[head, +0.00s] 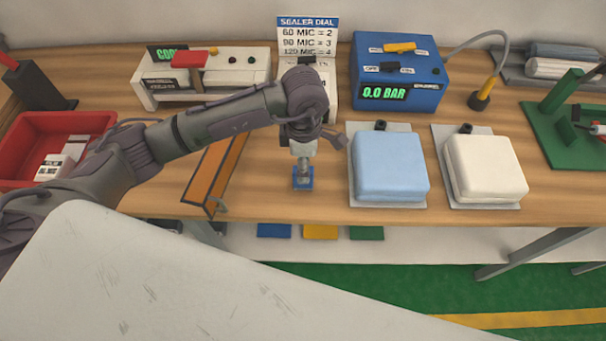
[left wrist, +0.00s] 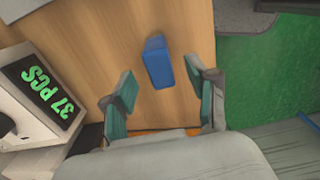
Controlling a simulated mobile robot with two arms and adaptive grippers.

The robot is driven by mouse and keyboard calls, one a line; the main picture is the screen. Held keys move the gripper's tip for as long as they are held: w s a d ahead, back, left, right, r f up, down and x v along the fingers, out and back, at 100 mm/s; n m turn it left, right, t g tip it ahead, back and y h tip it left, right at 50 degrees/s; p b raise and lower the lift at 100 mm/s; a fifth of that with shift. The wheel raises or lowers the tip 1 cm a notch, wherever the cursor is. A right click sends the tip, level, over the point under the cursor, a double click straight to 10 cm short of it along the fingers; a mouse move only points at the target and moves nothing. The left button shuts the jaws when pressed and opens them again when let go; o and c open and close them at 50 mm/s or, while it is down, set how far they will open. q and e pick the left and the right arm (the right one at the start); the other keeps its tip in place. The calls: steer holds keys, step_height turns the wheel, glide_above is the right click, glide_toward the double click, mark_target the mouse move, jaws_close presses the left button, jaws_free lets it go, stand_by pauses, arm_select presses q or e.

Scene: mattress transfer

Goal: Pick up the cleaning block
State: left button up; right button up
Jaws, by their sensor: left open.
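The cleaning block appears to be the small blue block (head: 302,184) on the wooden bench, below my left gripper (head: 303,168) in the head view. The gripper partly hides it there. In the left wrist view the blue block (left wrist: 158,63) lies on the wood just beyond the fingertips, roughly in line with the gap between them. My left gripper (left wrist: 161,92) is open and its fingers are apart, with nothing between them. I cannot tell the exact height of the fingers above the bench. My right gripper is not in view.
A light blue mattress-like pad (head: 389,165) and a white one (head: 485,168) stand to the right. An orange bar (head: 212,170) lies to the left, with a red bin (head: 88,122) farther left. A blue gauge box (head: 398,75) stands behind. A counter display (left wrist: 48,88) shows in the left wrist view.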

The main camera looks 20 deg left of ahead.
arm_select(q)
step_height(320, 180, down, 5)
steer(key=shift+r+p, duration=0.1)
steer(key=shift+p, duration=0.95)
steer(key=shift+f, duration=0.45)
jaws_close()
